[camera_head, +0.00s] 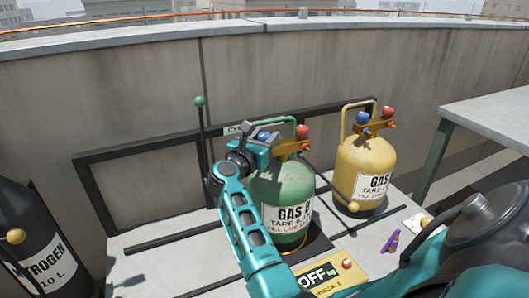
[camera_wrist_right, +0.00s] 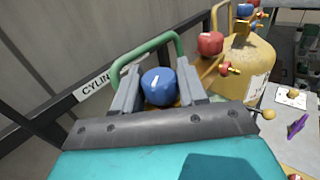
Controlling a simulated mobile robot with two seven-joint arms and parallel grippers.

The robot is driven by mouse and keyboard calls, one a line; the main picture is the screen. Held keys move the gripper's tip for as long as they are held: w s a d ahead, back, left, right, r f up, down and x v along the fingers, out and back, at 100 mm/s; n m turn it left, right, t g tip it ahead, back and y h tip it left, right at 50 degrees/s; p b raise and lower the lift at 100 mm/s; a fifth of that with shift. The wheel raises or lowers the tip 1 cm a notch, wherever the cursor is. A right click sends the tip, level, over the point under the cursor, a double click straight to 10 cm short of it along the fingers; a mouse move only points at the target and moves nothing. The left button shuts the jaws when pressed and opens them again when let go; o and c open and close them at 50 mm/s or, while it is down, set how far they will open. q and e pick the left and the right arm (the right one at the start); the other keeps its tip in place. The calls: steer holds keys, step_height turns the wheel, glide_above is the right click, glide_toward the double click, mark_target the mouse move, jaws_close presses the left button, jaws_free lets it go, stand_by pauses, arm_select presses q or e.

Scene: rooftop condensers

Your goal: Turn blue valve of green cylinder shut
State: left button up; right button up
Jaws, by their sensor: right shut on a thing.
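The green cylinder (camera_head: 284,186) stands upright in the middle of the head view, with a green carry handle, a red valve (camera_head: 303,131) and the blue valve (camera_head: 263,136) on top. My right gripper (camera_head: 259,139) is at the cylinder's top from the left side, shut on the blue valve. In the right wrist view the blue valve (camera_wrist_right: 159,86) sits between the two grey fingers, with a white mark on its top. The green handle (camera_wrist_right: 150,44) arches behind it. My arm hides part of the cylinder's left side. My left gripper is not in view.
A yellow cylinder (camera_head: 364,166) with its own blue and red valves stands to the right. A black nitrogen cylinder (camera_head: 35,245) is at the lower left. A yellow scale display (camera_head: 330,279) reading OFF and a purple tool (camera_head: 390,242) lie in front. A dark rail runs behind.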

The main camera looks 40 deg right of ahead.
steer(key=m+g+b, duration=0.1)
steer(key=g+b, duration=0.1)
steer(key=f+m+g+h+b, duration=0.1)
steer(key=m+g+b, duration=0.1)
steer(key=b, duration=0.1)
steer(key=shift+m+g+b, duration=0.4)
steer(key=shift+g+b, duration=0.5)
steer(key=g+b, duration=0.1)
steer(key=m+g, duration=0.1)
steer(key=shift+r+m+g+b, duration=0.3)
steer(key=shift+b, duration=0.05)
steer(key=m+g, duration=0.2)
steer(key=g, duration=0.1)
steer(key=shift+r+b, duration=0.2)
steer(key=shift+b, duration=0.1)
steer(key=shift+m+g+y, duration=0.4)
steer(key=shift+m+g, duration=0.1)
steer(key=shift+g, duration=0.4)
steer(key=shift+m+g+y, duration=0.3)
steer(key=shift+m+g, duration=0.3)
steer(key=shift+g, duration=0.1)
steer(key=o, duration=1)
